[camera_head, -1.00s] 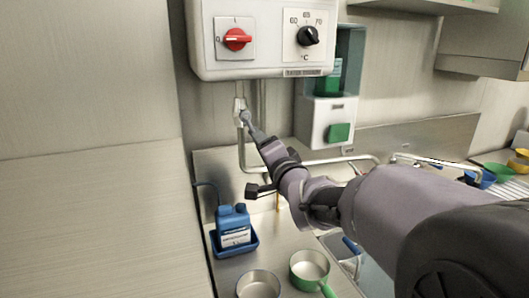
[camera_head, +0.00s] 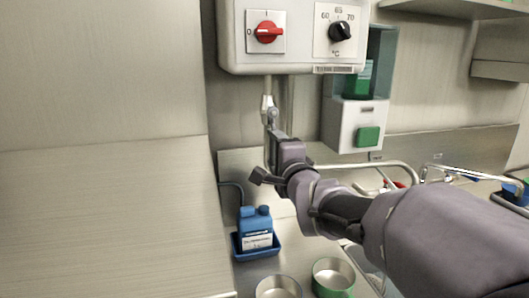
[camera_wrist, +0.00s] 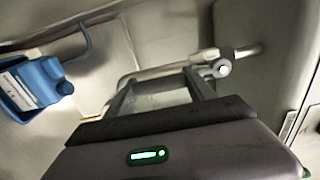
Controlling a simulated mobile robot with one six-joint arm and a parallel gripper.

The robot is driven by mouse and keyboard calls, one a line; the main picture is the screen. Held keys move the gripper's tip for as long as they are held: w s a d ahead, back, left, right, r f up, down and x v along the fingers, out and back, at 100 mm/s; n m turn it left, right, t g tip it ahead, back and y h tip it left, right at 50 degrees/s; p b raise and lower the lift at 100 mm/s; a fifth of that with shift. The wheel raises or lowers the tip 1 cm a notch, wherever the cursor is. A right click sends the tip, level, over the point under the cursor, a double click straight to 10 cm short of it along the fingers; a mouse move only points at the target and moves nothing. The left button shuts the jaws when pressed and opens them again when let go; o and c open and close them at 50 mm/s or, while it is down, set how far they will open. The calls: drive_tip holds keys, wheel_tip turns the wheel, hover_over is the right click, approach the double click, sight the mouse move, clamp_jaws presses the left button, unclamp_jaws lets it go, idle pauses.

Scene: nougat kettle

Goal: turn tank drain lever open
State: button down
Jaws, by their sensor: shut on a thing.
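The drain valve (camera_head: 267,103) hangs on a pipe under the white control box. In the wrist view a pale metal bar with a round end fitting (camera_wrist: 221,67) lies across the fingertips. My gripper (camera_head: 271,117) is right at the valve, reaching up from the lower right. In the wrist view its two fingers (camera_wrist: 163,78) reach to the bar and are shut on the lever with a gap between them. The lever itself is mostly hidden by the fingers, so its exact angle cannot be told.
The control box (camera_head: 291,58) with a red switch and a black dial is just above. A dispenser box (camera_head: 354,126) is on the wall to the right. A blue bottle (camera_head: 255,229) sits in a blue tray below, near metal pans (camera_head: 278,287). Curved pipes run behind my arm.

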drive_tip(key=shift+c, duration=1.6)
unclamp_jaws()
drive_tip(key=s+d+p, duration=0.3)
drive_tip(key=s, duration=1.4)
drive_tip(key=shift+d, duration=0.15)
